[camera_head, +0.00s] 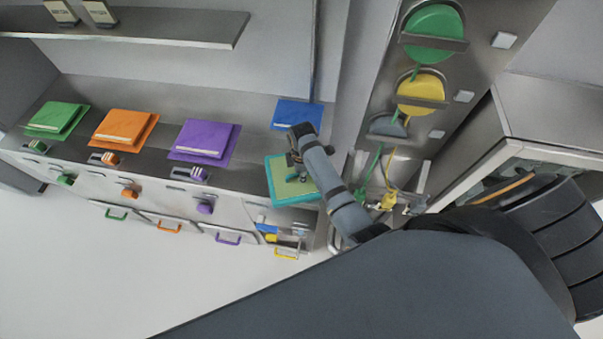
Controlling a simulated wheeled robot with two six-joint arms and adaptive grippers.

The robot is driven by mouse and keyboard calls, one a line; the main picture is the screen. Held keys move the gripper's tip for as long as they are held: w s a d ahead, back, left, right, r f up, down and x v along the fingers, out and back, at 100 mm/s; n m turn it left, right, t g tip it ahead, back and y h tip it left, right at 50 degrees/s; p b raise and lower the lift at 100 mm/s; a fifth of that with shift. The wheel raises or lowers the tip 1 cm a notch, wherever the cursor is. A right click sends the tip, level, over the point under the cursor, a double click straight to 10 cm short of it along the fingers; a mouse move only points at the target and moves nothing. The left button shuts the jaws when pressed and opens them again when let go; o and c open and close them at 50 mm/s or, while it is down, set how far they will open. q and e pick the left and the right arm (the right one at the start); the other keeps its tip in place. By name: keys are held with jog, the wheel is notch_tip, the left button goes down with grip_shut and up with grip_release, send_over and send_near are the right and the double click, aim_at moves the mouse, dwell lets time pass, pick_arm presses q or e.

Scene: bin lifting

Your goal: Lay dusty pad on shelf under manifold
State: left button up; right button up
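A teal-edged pad with a dull beige-green top (283,190) is at the right end of the long grey counter shelf (255,135), its near edge reaching about the shelf's front edge. I take it for the dusty pad. My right gripper (296,157) is at the pad's far edge, its arm crossing in from the lower right. The fingers are small and partly hidden by the wrist, so their grip on the pad is unclear. I cannot tell whether the pad rests on the shelf or hangs above it. My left gripper is not in view. No part is clearly recognisable as the manifold.
Green (57,118), orange (122,128) and purple (204,139) pads lie along the shelf, and a blue pad (297,113) lies behind the gripper. Coloured valves and handles line the front below. Green (433,22) and yellow (420,88) discs hang on a right-hand panel.

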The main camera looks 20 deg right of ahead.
jog(key=shift+o, duration=0.5)
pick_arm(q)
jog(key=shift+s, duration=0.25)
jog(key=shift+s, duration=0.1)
